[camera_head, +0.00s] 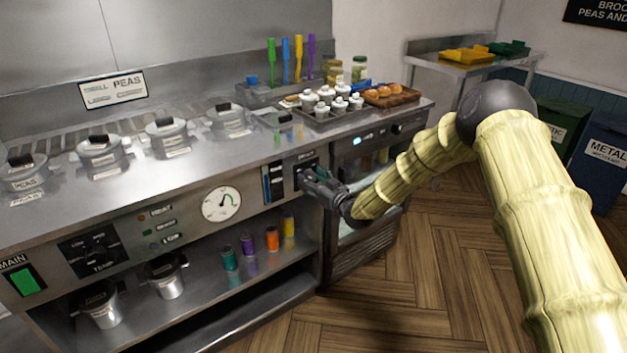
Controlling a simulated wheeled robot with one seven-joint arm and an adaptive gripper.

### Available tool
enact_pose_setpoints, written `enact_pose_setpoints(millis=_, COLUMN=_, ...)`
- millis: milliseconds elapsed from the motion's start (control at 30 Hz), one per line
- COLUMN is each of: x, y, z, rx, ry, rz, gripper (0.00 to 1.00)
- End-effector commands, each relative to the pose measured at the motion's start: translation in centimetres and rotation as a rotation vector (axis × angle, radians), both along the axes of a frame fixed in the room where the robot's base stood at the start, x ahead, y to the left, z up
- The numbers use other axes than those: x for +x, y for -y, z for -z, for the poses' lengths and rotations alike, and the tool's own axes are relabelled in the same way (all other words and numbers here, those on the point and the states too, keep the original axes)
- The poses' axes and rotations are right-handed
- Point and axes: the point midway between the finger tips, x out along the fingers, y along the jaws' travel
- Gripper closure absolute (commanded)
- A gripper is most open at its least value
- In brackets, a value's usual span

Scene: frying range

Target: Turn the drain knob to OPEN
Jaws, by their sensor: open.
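The drain knob appears to be at the right end of the range's front panel, under a small dark label (306,155). My gripper (305,177) is right in front of that panel section and covers most of the knob, so I cannot see which way it points. The gripper's fingers are open and reach toward the panel from the right. I cannot tell whether they touch the knob or stand around it.
A round gauge (221,204) and a dark blue level strip (272,183) sit left of my gripper. A temperature dial (99,252) and green main switch (26,280) are further left. Lidded pots (168,139) line the top. Wooden floor (440,270) is clear.

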Motion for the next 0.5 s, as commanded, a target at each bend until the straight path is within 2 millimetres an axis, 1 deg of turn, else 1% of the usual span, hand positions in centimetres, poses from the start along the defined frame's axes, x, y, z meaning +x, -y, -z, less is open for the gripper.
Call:
enact_pose_setpoints(millis=200, x=0.01, y=-0.04, z=0.03, rx=0.0, ry=0.0, rz=0.0, gripper=0.4)
enact_pose_setpoints(millis=233, x=0.0, y=-0.04, z=0.03, rx=0.0, ry=0.0, rz=0.0, gripper=0.42)
enact_pose_setpoints(millis=367, x=0.0, y=-0.02, z=0.03, rx=0.0, ry=0.0, rz=0.0, gripper=0.66)
enact_pose_setpoints(millis=400, x=0.0, y=-0.02, z=0.03, rx=0.0, ry=0.0, rz=0.0, gripper=0.73)
enact_pose_setpoints(millis=467, x=0.0, y=0.0, z=0.03, rx=0.0, ry=0.0, rz=0.0, gripper=0.84)
enact_pose_setpoints(millis=500, x=0.01, y=0.01, z=0.03, rx=0.0, ry=0.0, rz=0.0, gripper=0.87)
